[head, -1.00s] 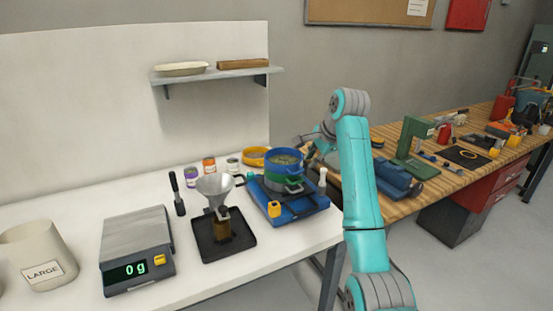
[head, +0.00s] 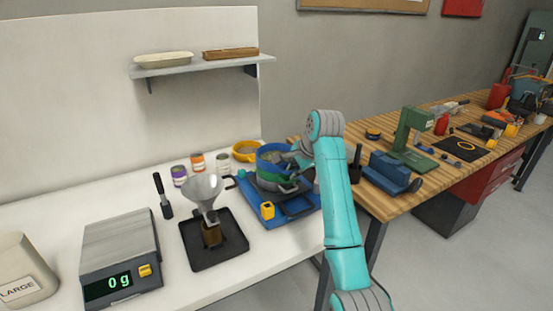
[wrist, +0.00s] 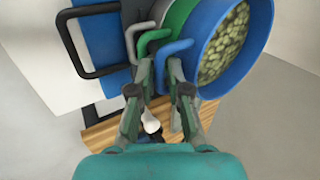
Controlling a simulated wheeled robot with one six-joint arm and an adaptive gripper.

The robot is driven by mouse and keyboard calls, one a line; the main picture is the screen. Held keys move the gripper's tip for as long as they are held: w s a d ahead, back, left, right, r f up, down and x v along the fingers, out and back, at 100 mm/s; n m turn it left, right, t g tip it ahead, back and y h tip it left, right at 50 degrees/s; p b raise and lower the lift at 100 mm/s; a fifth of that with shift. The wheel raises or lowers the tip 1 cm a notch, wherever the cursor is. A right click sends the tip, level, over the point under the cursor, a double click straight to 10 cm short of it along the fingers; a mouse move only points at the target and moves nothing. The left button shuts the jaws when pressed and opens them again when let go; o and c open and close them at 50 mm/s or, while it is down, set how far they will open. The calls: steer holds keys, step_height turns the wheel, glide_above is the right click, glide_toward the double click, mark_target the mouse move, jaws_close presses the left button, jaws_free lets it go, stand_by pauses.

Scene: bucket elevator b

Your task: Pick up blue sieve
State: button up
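The blue sieve (head: 273,158) is the top piece of a stack on a blue machine base (head: 255,205). It holds pale green beans, and its blue loop handle (wrist: 178,46) shows in the wrist view. The green sieve (head: 270,175) sits directly below it, with its own green handle. My gripper (wrist: 161,72) is at the handle side of the stack, fingers apart, with the blue handle seen between them; I cannot tell whether they touch it.
A metal funnel on a black tray (head: 235,257) and a scale reading 0 g (head: 120,255) stand left of the machine. Small jars and a yellow sieve (head: 246,151) are behind. A wooden workbench (head: 385,205) with tools lies right, beyond a gap.

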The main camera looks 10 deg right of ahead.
steer(key=shift+w+a+f, duration=0.1)
steer(key=shift+w+f, duration=0.1)
steer(key=shift+f, duration=0.15)
jaws_close()
steer(key=shift+r, duration=0.15)
